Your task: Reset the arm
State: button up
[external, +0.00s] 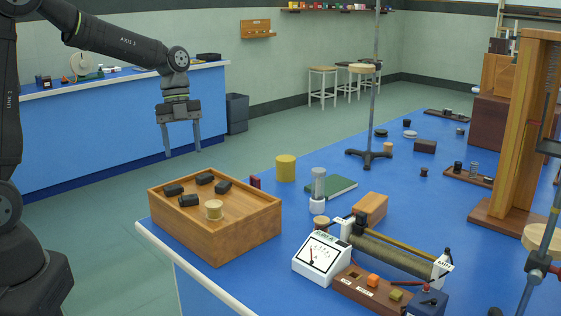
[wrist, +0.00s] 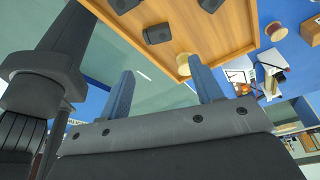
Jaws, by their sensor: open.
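My gripper (external: 182,152) hangs with its fingers pointing down, above and behind the wooden tray's far left side in the external view. Its two fingers are spread apart with nothing between them. In the wrist view the fingers of my gripper (wrist: 160,92) also stand apart, with floor and the tray's edge beyond them. The task names no other object.
A wooden tray (external: 215,246) on the blue bench's near left corner holds several black blocks and a pale cylinder (external: 214,209). A yellow cylinder (external: 286,168), a meter (external: 322,257) and a rheostat (external: 395,256) stand to its right. Open floor lies left.

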aim_at(189, 196)
jog(key=x, duration=1.2)
jog(key=shift+f, duration=0.2)
notch_tip(189, 196, up, 3)
jog(key=shift+f, duration=0.2)
jog(key=shift+r, duration=0.8)
